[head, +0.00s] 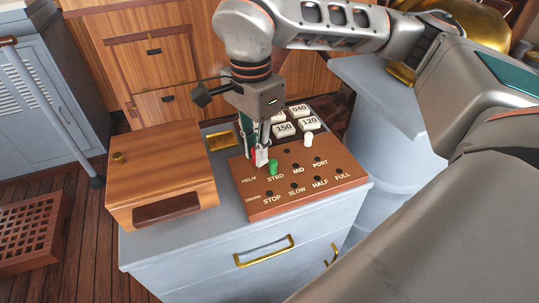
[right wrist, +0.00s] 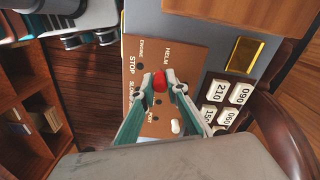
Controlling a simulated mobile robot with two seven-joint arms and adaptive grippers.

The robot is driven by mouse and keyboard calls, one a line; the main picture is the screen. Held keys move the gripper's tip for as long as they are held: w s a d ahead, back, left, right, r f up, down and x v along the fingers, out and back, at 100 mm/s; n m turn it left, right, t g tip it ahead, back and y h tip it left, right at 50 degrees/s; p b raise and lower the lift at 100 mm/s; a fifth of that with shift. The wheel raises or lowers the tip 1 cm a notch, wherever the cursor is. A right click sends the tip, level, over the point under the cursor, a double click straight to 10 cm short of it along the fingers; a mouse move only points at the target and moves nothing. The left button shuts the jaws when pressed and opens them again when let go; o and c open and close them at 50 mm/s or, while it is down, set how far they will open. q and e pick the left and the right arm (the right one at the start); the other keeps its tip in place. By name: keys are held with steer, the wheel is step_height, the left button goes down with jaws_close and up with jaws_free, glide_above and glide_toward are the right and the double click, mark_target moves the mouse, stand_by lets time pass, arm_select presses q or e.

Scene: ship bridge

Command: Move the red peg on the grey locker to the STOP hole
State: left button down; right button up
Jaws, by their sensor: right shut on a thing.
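The brown peg board (head: 330,182) lies on top of the grey locker (head: 170,245). My right gripper (head: 257,157) comes down over its left part, shut on the red peg (right wrist: 160,80). In the head view only a sliver of the red peg shows between the fingers. I cannot tell whether its lower end is in a hole. The STOP hole (head: 270,188) is in the front row at the left, empty, and the STOP label also shows in the right wrist view. A green peg (head: 272,167) stands at STBD, just right of the fingers. My left gripper is not in view.
A white peg (head: 308,139) stands towards the back of the board. Numbered white tiles (head: 284,129) lie behind it. A wooden box (head: 160,170) sits on the locker's left side. The board's front row is clear of pegs.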

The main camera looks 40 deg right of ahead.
steer(key=s+r+m, duration=0.2)
steer(key=s+m, duration=0.3)
steer(key=m, duration=1.2)
steer(key=f+b, duration=0.2)
steer(key=f, duration=0.1)
steer(key=f+b, duration=0.1)
steer(key=f, duration=0.1)
steer(key=shift+w+f+b, duration=0.15)
steer(key=shift+w+b, duration=0.1)
steer(key=shift+b, duration=0.15)
steer(key=shift+f, duration=0.1)
steer(key=shift+f+b, duration=0.35)
steer(key=shift+f, duration=0.15)
steer(key=shift+f, duration=0.35)
steer(key=shift+f+b, duration=0.45)
stand_by(0.5)
